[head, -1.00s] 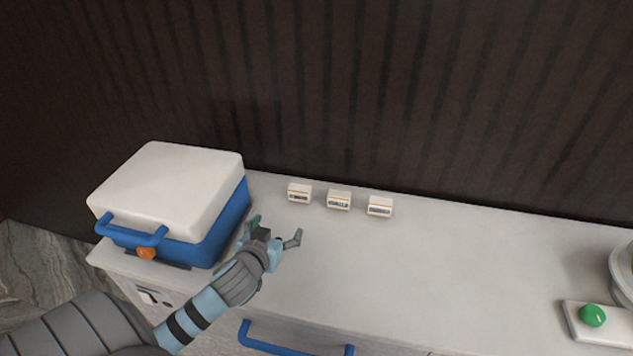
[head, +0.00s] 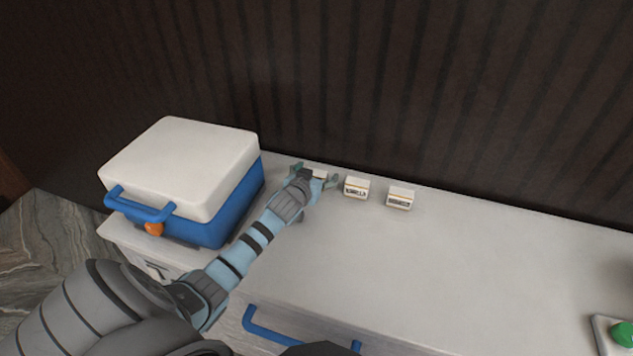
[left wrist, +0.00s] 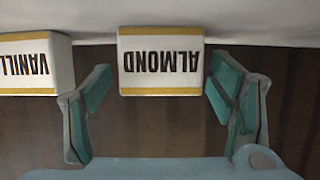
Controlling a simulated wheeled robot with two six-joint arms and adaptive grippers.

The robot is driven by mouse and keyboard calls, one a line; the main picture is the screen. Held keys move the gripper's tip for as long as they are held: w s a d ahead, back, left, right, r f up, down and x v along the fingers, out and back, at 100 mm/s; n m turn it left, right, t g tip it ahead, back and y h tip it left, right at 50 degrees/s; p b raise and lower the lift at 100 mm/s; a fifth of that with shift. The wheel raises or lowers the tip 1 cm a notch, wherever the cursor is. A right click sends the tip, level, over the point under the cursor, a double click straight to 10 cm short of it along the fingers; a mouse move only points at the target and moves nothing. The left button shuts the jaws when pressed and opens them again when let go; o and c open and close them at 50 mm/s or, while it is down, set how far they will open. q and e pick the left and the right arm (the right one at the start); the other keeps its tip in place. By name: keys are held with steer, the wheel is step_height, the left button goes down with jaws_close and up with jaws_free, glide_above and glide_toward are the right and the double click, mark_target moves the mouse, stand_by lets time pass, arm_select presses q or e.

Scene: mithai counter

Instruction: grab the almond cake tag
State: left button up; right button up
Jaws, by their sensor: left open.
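The almond cake tag (left wrist: 161,62) is a small white block with yellow edge bands and the word ALMOND, upside down in the left wrist view. It stands on the counter between the two teal fingers of my open left gripper (left wrist: 162,105), with a gap at its left and the right finger very close or touching. In the head view the left gripper (head: 316,175) is at the leftmost tag (head: 319,173), hiding most of it. My right gripper is not in view.
The vanilla tag (head: 356,187) stands just right of the left gripper, and a third tag (head: 400,197) stands beyond it. A blue and white box (head: 190,180) is to the left. A green button (head: 622,334) is at far right. The counter front (head: 400,270) is clear.

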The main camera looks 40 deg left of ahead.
arm_select(q)
steer(key=shift+s+r, duration=0.1)
steer(key=shift+c, duration=0.4)
steer(key=c, duration=0.9)
steer(key=shift+c, duration=0.2)
